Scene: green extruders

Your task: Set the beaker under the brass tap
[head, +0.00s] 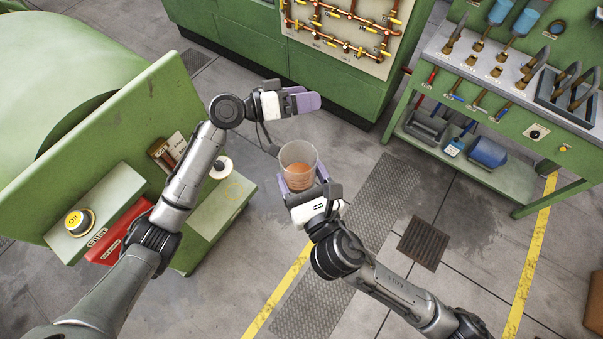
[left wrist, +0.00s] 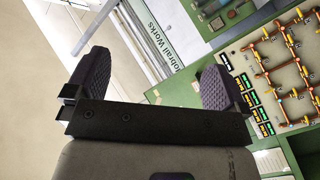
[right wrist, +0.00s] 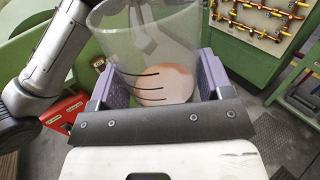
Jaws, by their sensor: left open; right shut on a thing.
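The beaker (head: 298,158) is clear, with orange-brown contents low inside. In the right wrist view the beaker (right wrist: 122,45) fills the space between the fingers, with dark marks on its wall. My right gripper (head: 299,184) is shut on it and holds it above the floor, open end up. My left gripper (head: 308,101) is open and empty, further back; in the left wrist view its purple fingers (left wrist: 155,80) stand apart with nothing between. A panel of copper pipes with yellow-handled valves (head: 350,28) is at the back; I cannot tell which part is the brass tap.
A green workbench (head: 452,74) with several tools stands at the back right. The grey floor (head: 455,200) between is mostly clear, with grates and yellow lines.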

